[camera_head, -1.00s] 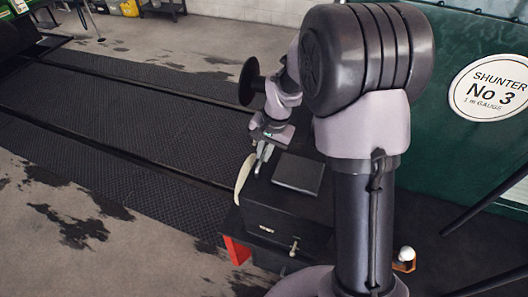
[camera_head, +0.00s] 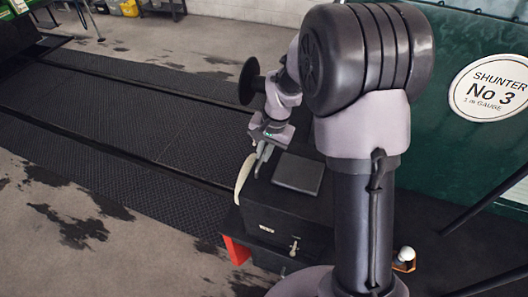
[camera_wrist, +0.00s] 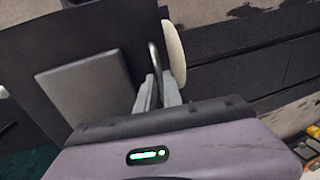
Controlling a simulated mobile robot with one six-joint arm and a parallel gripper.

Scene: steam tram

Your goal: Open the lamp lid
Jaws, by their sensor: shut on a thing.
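A black box (camera_head: 285,212), which looks like the lamp housing, stands left of my arm's column. A pale cream disc (camera_head: 243,174), seen nearly edge-on, stands at its left side; it may be the lamp lid or its glass. In the wrist view the cream disc (camera_wrist: 174,52) is just right of my fingers. My gripper (camera_head: 261,163) is at the top left edge of the box. In the wrist view my gripper (camera_wrist: 154,88) is shut on a thin dark handle (camera_wrist: 153,60) beside the disc. The disc's face and any hinge are hidden.
A flat dark square plate (camera_head: 298,173) lies on top of the box, right of my gripper. A green panel with an oval sign (camera_head: 491,88) stands at the right. Dark ribbed matting (camera_head: 110,110) and bare floor lie open to the left.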

